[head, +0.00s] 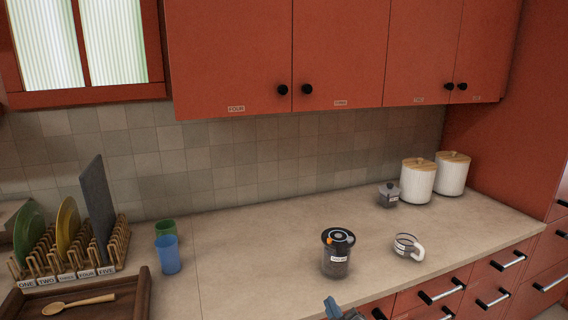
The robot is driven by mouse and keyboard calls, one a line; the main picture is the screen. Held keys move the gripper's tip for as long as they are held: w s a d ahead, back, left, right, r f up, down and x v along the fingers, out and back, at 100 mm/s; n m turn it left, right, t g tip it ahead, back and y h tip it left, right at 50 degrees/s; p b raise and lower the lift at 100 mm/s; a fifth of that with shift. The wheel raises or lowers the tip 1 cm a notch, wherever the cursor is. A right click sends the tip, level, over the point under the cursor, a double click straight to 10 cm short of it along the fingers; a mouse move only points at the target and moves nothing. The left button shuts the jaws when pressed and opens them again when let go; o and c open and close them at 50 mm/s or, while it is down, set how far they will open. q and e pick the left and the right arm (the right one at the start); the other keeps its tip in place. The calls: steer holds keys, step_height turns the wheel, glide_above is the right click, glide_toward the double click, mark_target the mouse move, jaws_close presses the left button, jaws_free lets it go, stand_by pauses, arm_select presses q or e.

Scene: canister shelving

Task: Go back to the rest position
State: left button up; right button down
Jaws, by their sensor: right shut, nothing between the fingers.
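My right gripper (332,306) shows only in part at the bottom edge of the head view, over the counter's front edge. It is shut and empty. My left gripper is not in view.
A glass cup with a white handle (407,247), a small grey jar (388,196) and two white canisters (416,184) with wooden lids stand to the right. A blue cup (168,256), green cup (165,230), plate rack (50,262) and wooden tray (130,298) are left.

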steer(key=s+d+f+m+g+h, duration=0.1)
steer(key=s+d+f+m+g, duration=0.25)
steer(key=s+f, duration=0.35)
steer(key=s+d+f+m+g+h, duration=0.2)
steer(key=s+d+f+g, duration=0.25)
steer(key=f, duration=0.45)
steer(key=s+d+f+m+g, duration=0.1)
steer(key=s+f+m+g, duration=0.2)
steer(key=s, duration=0.5)
steer(key=s+d+f+g, duration=0.1)
steer(key=s+f+g, duration=0.2)
steer(key=s+f, duration=0.35)
steer(key=s+a+f+g, duration=0.1)
steer(key=s+f, duration=0.2)
steer(key=f, duration=1.5)
steer(key=s+a+f+g, duration=0.1)
steer(key=s+a+f, duration=0.1)
steer(key=f, duration=1.7)
steer(key=shift+s+a+y, duration=0.2)
steer(key=shift+s+y, duration=0.1)
steer(key=shift+s, duration=0.35)
steer(key=shift+r, duration=0.1)
